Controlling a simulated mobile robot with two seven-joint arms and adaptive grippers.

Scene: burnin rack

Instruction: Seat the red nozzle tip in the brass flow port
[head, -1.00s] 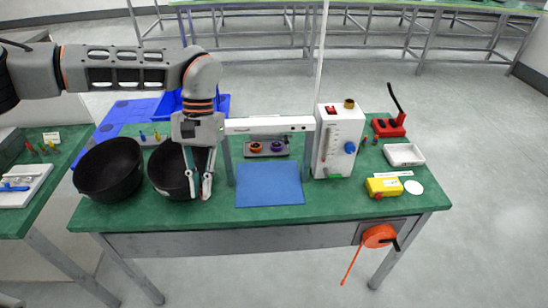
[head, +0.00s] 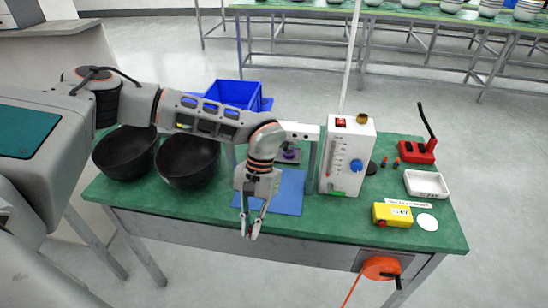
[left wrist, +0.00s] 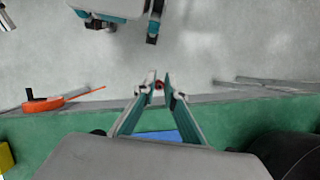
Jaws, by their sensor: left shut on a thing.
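A small red piece, which looks like the red nozzle tip (left wrist: 159,86), is pinched between the fingertips of my left gripper (left wrist: 158,83); the fingers hide most of it. In the head view my left gripper (head: 250,230) points down over the front edge of the green table, in front of the blue mat. A brass fitting, which looks like the brass flow port (head: 361,118), stands on top of the white flow box (head: 345,155), right of and behind my left gripper and well apart from it. My right gripper (left wrist: 122,25) shows at the top of the left wrist view, its fingers apart.
The blue mat (head: 290,195) lies left of the white box. Two black bowls (head: 125,155) stand at the left. A yellow box (head: 392,215), a white tray (head: 426,185) and a red lever device (head: 420,152) are at the right. An orange reel (head: 380,268) hangs at the front edge.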

